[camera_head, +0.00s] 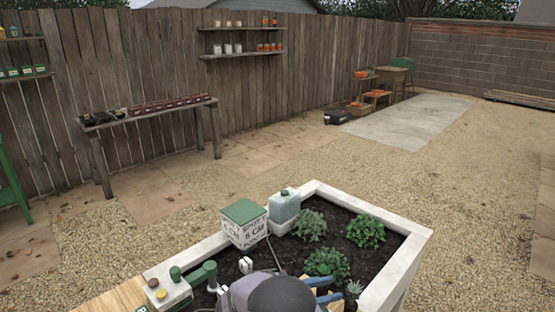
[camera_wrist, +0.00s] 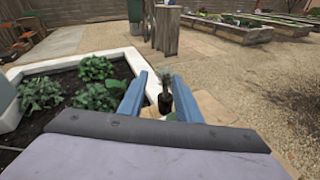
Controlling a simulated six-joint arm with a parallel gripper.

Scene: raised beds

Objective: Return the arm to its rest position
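My gripper (camera_head: 335,288) is low over the near right part of the raised bed in the head view, its blue fingers pointing right. In the wrist view the two blue fingers of my gripper (camera_wrist: 160,77) stand apart. A small plant in a black pot (camera_wrist: 164,103) shows in the gap, seemingly beyond the fingers and clear of the left one. A small spiky plant (camera_head: 354,288) shows just right of the fingertips in the head view; its base is hidden. My arm hides part of the bed's near side.
The white-rimmed raised bed (camera_head: 410,250) holds several leafy plants (camera_head: 326,263). A lettered box with a green lid (camera_head: 244,222), a pale container (camera_head: 284,208) and a button box (camera_head: 167,289) stand along its left side. Open gravel (camera_head: 470,180) lies beyond.

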